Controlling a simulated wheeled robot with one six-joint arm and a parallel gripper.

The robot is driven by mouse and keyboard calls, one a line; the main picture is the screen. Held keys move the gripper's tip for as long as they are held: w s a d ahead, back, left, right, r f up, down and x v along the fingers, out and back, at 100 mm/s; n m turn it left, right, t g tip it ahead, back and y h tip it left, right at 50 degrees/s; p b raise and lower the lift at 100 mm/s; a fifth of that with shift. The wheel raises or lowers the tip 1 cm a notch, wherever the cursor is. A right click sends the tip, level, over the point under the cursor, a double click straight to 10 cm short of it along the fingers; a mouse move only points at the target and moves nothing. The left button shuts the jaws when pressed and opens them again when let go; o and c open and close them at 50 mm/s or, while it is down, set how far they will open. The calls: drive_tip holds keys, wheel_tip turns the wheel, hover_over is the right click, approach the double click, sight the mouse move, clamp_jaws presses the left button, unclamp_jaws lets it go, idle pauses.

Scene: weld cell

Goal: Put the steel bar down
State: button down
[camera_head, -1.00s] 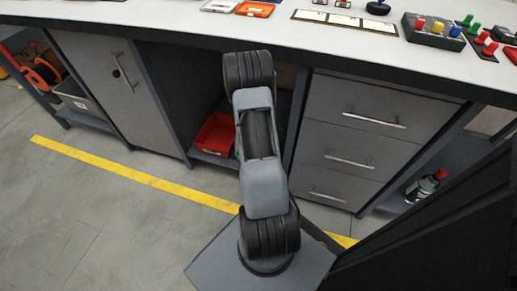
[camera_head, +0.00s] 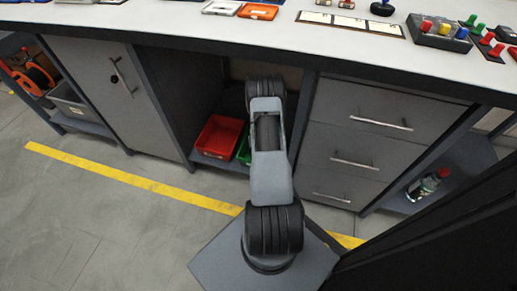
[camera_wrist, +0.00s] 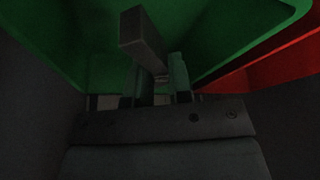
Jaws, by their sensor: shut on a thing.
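The steel bar (camera_wrist: 145,40) shows in the wrist view as a dark grey, square-ended bar. My gripper (camera_wrist: 160,86) is shut on it, and the bar sticks out past the fingertips. Green bin walls (camera_wrist: 95,45) surround the bar and fingers in the wrist view; whether the bar touches the bin is too dark to tell. In the head view the green bin (camera_head: 243,146) is partly hidden behind my arm. My gripper and the bar are out of sight there, under the bench.
A red bin (camera_head: 218,136) stands left of the green bin on the low shelf; its red wall also shows in the wrist view (camera_wrist: 280,62). Drawers (camera_head: 362,142) close off the right, a cabinet door (camera_head: 115,90) the left. The bench top (camera_head: 200,28) overhangs the shelf.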

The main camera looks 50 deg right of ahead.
wheel_tip(320, 180, down, 3)
drive_tip(key=b, duration=0.3)
drive_tip(key=shift+d+f, duration=0.1)
drive_tip(key=shift+f, duration=0.1)
drive_tip(key=shift+r, duration=0.1)
drive_tip(key=shift+f+b, duration=0.35)
drive_tip(key=shift+f, duration=0.15)
drive_tip(key=shift+f, duration=0.15)
drive_tip(key=c, duration=1)
unclamp_jaws()
